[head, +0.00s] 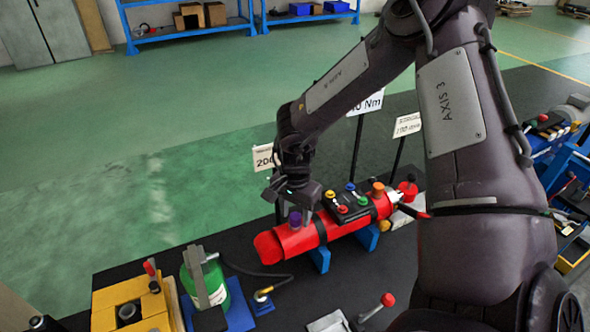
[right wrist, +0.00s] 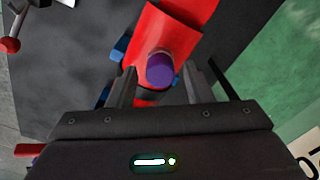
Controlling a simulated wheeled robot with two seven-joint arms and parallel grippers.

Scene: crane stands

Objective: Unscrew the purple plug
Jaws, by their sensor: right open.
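The purple plug (head: 295,219) stands on top of a red cylinder (head: 297,240) that lies on blue supports. In the right wrist view the purple plug (right wrist: 160,68) shows between and just beyond the two fingers of my right gripper (right wrist: 165,85). My right gripper (head: 290,192) is open and close above the plug in the head view; whether a finger touches it I cannot tell. My left gripper is not in view.
A black block with several coloured caps (head: 350,203) sits on the cylinder, right of the plug. A green canister (head: 206,283) and a yellow block (head: 130,305) stand at the front left. Sign posts, one with a torque sign (head: 366,103), rise behind.

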